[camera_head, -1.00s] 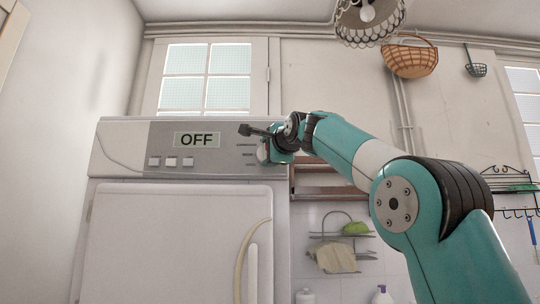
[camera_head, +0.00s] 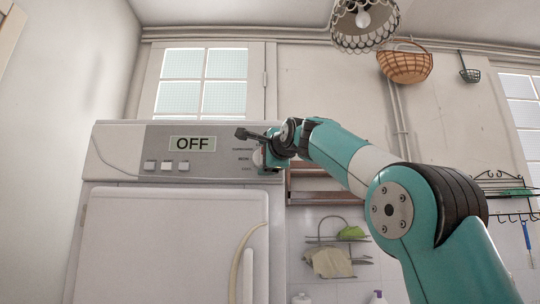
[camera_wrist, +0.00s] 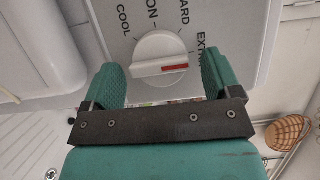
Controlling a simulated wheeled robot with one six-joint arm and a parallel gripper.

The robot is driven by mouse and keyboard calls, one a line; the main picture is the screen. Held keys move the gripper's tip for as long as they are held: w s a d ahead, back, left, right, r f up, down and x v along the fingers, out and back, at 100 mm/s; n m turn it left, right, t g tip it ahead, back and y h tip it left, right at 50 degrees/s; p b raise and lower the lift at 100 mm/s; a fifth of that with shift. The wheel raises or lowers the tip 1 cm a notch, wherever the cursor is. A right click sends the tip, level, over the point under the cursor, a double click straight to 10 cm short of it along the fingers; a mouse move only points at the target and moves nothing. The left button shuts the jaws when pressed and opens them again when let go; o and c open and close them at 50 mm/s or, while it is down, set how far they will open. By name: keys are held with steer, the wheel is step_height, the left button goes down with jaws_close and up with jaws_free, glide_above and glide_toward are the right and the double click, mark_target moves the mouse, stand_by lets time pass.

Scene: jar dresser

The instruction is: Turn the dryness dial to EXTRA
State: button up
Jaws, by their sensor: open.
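The white dryness dial (camera_wrist: 152,47) sits on the machine's grey panel in the wrist view, with a red mark on the right end of its grip bar. The mark points right, near the lower end of the partly hidden EXTRA label (camera_wrist: 207,55). COOL and the ends of two other labels also show. My gripper (camera_wrist: 160,62) is open, with one teal finger on each side of the dial's lower part; I cannot tell if either touches it. In the head view, my gripper (camera_head: 275,155) is at the panel's right end, beside the dial (camera_head: 258,158).
The white machine (camera_head: 170,240) has a display (camera_head: 192,144) reading OFF and several square buttons (camera_head: 167,166) left of the dial. A wire rack (camera_head: 335,240) hangs on the wall to the right. A wicker basket (camera_head: 405,67) hangs higher up.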

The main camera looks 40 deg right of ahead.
steer(key=b+v, duration=0.5)
steer(key=v, duration=1.2)
steer(key=shift+s, duration=0.25)
steer(key=shift+d, duration=0.1)
steer(key=w+a+f+n+g+y, duration=0.1)
steer(key=a+f+n+g+y, duration=0.3)
steer(key=f, duration=0.6)
steer(key=w+a+f+n+g+y, duration=0.1)
steer(key=a+f+n+g, duration=0.1)
steer(key=a+f+n, duration=0.65)
steer(key=a+f+n+g+y, duration=0.2)
steer(key=a+f+g, duration=0.1)
steer(key=f, duration=1)
steer(key=s+a+f+n+g, duration=0.2)
steer(key=s+f+n+g, duration=0.1)
steer(key=s+f, duration=0.3)
steer(key=s+a+f+n+g+p, duration=0.1)
steer(key=s+a+f+n+g, duration=0.1)
steer(key=s+f+n, duration=0.3)
steer(key=s+a+f+n+g+y, duration=0.1)
steer(key=s+a+f+n+g, duration=0.2)
steer(key=s+f, duration=0.6)
steer(key=shift+a+f+n+g+p, duration=0.3)
steer(key=shift+a+f+n, duration=0.2)
steer(key=shift+f+n, duration=0.4)
steer(key=shift+r, duration=0.1)
